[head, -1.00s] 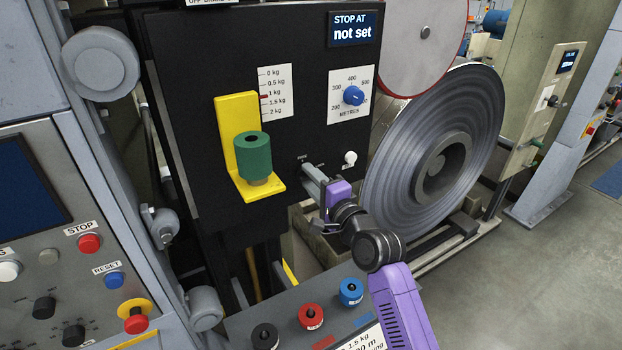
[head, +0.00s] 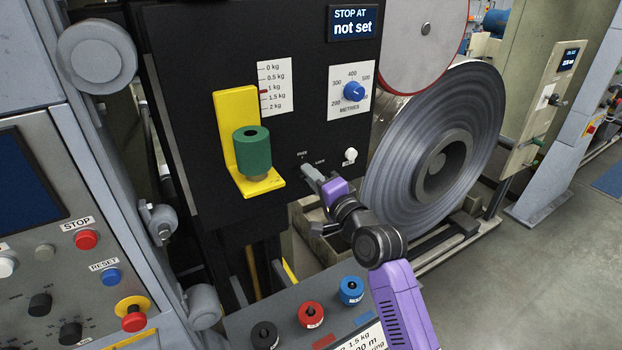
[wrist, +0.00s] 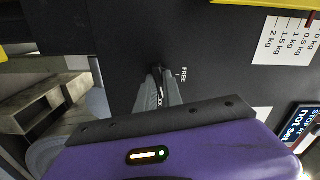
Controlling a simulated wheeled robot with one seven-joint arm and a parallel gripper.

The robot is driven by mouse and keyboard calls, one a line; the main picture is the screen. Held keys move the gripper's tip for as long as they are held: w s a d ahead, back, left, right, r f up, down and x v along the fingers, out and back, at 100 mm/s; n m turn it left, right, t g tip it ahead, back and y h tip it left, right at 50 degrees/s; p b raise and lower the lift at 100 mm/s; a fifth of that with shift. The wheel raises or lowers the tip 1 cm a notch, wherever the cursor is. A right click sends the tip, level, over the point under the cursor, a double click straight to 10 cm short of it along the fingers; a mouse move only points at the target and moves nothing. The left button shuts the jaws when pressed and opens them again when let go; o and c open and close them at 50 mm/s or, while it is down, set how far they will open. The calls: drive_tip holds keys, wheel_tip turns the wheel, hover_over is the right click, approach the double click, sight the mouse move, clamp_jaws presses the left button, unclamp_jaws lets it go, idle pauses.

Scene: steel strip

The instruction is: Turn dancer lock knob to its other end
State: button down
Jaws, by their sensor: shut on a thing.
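The dancer lock knob (wrist: 157,69) shows only as a small dark piece between my fingertips in the wrist view; the fingers hide most of it. The FREE label (wrist: 183,75) is beside it, and the LOCK label is partly covered by a finger. In the head view, my gripper (head: 308,173) reaches the black panel (head: 220,50) from the lower right, its grey fingers closed together at the knob between the FREE and LOCK labels. I cannot read which end the knob points to.
A yellow bracket (head: 226,120) with a green weight (head: 252,150) stands left of my gripper. A white knob (head: 350,155) and the large steel coil (head: 400,150) are close on the right. Black, red (head: 311,315) and blue weights stand below.

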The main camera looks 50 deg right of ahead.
drive_tip(key=shift+f+n+b, duration=0.1)
drive_tip(key=shift+n+b, duration=3.6)
drive_tip(key=shift+n, duration=4)
drive_tip(key=c, duration=1.5)
unclamp_jaws()
